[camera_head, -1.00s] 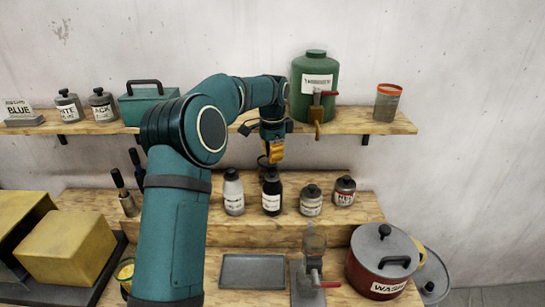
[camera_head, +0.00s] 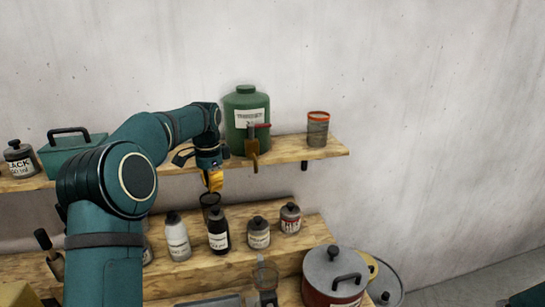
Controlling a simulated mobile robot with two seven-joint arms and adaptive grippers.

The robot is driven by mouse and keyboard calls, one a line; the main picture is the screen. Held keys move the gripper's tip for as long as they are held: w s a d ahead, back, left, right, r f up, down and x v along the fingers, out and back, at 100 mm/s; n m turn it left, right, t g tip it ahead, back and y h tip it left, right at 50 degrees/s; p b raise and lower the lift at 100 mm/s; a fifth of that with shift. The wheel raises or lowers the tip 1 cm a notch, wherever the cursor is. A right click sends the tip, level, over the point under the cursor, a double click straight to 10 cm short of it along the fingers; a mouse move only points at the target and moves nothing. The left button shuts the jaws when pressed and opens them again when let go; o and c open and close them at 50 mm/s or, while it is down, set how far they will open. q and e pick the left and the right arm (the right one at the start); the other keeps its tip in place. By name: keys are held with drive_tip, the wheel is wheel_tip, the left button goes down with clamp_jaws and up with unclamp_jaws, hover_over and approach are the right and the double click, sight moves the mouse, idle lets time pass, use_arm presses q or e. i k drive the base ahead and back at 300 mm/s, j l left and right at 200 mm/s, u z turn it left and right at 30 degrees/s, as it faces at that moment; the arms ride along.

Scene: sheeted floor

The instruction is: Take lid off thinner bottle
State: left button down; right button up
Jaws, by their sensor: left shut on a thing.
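A dark bottle (camera_head: 218,236) with a pale label stands on the middle step of the wooden rack, just right of a white bottle (camera_head: 177,238) with a black cap. My left gripper (camera_head: 210,201) comes down from above, its dark fingers at the top of the dark bottle. It is shut on what seems to be that bottle's small dark lid, mostly hidden by the fingers. I cannot tell whether the lid still touches the neck. The labels are too small to read surely.
Two small jars (camera_head: 258,234) (camera_head: 290,218) stand to the right on the step. A green jug (camera_head: 247,105) and a glass with an orange rim (camera_head: 318,130) stand on the upper shelf. A lidded pot (camera_head: 335,270) is at lower right.

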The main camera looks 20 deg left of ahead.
sight(173, 219)
drive_tip(key=k, duration=1)
